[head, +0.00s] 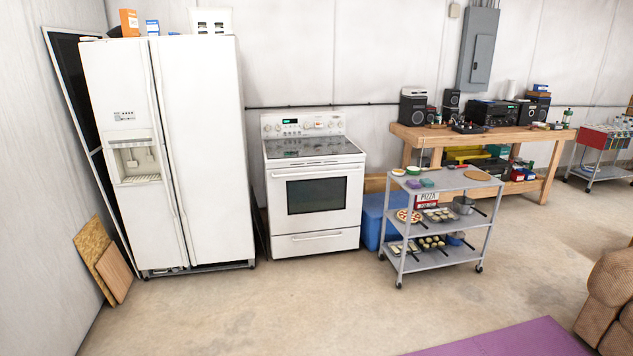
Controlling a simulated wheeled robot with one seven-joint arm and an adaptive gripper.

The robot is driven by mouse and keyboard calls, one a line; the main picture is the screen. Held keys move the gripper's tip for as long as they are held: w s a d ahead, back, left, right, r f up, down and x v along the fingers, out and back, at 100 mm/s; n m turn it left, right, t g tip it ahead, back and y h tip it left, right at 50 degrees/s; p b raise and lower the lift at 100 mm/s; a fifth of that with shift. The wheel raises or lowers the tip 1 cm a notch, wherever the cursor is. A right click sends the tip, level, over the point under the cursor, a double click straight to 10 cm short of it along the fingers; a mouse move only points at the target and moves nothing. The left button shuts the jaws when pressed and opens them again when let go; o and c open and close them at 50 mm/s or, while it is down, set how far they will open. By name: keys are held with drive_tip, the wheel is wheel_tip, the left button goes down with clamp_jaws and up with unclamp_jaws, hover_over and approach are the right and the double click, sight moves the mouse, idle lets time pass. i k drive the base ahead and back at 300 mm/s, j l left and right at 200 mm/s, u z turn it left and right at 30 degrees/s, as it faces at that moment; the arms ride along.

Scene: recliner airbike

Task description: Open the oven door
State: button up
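A white oven (313,183) with a dark glass cooktop stands against the back wall, left of centre in the head view. Its front door (315,220) has a dark window and a horizontal white handle (313,171) along the top edge. The door looks shut, flush with the oven front. A drawer (316,243) with its own handle is below the door. My gripper and arm do not show in the head view.
A tall white refrigerator (205,150) stands left of the oven. A grey wheeled cart (440,258) with pizza and pans stands close on the right, before a wooden workbench (545,143). The concrete floor in front of the oven is clear. A purple mat (520,340) lies at the lower right.

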sight(302, 199)
drive_tip(key=i, duration=2.2)
drive_tip(key=i+u, duration=0.1)
drive_tip(key=i, duration=0.4)
drive_tip(key=i+l+u, duration=0.1)
drive_tip(key=i, duration=0.45)
drive_tip(key=i+l+u, duration=0.1)
drive_tip(key=i, duration=0.4)
drive_tip(key=i+l+u, duration=0.1)
drive_tip(key=i, duration=0.4)
drive_tip(key=l, duration=0.1)
